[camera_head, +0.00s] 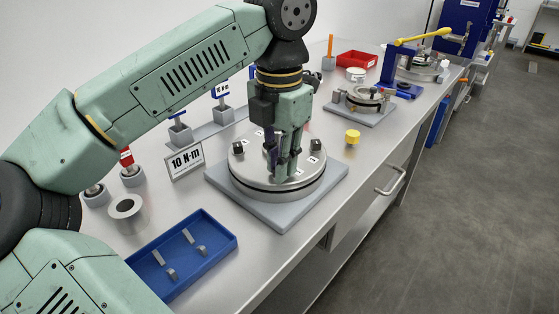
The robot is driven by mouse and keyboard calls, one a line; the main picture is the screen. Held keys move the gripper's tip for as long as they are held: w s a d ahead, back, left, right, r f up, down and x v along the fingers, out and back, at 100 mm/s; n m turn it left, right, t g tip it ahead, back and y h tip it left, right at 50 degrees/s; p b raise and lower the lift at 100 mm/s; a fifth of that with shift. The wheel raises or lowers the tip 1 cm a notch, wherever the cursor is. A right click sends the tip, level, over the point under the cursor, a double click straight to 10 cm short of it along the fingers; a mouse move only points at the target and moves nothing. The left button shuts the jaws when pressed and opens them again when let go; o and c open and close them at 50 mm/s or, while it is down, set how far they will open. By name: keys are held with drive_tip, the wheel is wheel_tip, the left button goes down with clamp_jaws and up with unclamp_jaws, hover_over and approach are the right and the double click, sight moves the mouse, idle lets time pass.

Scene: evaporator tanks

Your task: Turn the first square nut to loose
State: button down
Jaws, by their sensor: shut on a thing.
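A round metal flange cover (245,180) lies on a grey square base plate (325,186). Dark square nuts stand on it: one at the left (238,148) and one at the right (316,145). Small white labels sit beside the nuts, too small to read. My gripper (283,170) points straight down onto the cover, with its fingertips close to the top surface. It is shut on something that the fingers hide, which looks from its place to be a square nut. I cannot tell the nut's angle.
A "10 N·m" sign (186,162) and a blue tray (183,252) with small metal parts stand at the left. A yellow piece (352,137), a second fixture (360,100) and a red bin (357,60) are farther back. The bench's front edge is clear.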

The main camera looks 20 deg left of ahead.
drive_tip(key=c, duration=1.6)
unclamp_jaws()
drive_tip(key=shift+o, duration=0.2)
